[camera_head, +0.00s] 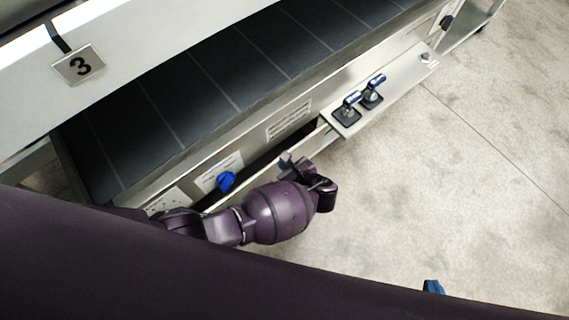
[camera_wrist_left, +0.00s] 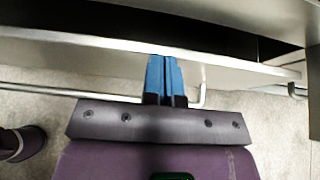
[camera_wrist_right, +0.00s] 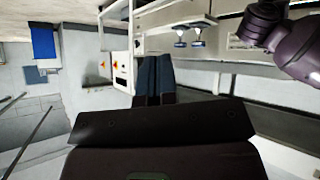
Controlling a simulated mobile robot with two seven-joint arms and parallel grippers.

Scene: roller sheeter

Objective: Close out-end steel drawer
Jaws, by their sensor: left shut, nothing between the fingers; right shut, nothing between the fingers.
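The steel drawer (camera_head: 313,143) under the conveyor's side stands partly out, with a dark gap behind its front. In the left wrist view its pale front panel (camera_wrist_left: 100,43) runs across the picture, with dark space behind. My left gripper (camera_head: 287,160) is shut and empty at the drawer front. My right gripper (camera_head: 432,287) shows only as a blue tip over the floor. In the right wrist view its dark fingers (camera_wrist_right: 153,76) are shut and empty.
The dark conveyor bed (camera_head: 210,90) lies above the drawer. A steel shelf with two blue-handled levers (camera_head: 360,97) juts out to the right. The floor (camera_head: 450,190) is clear.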

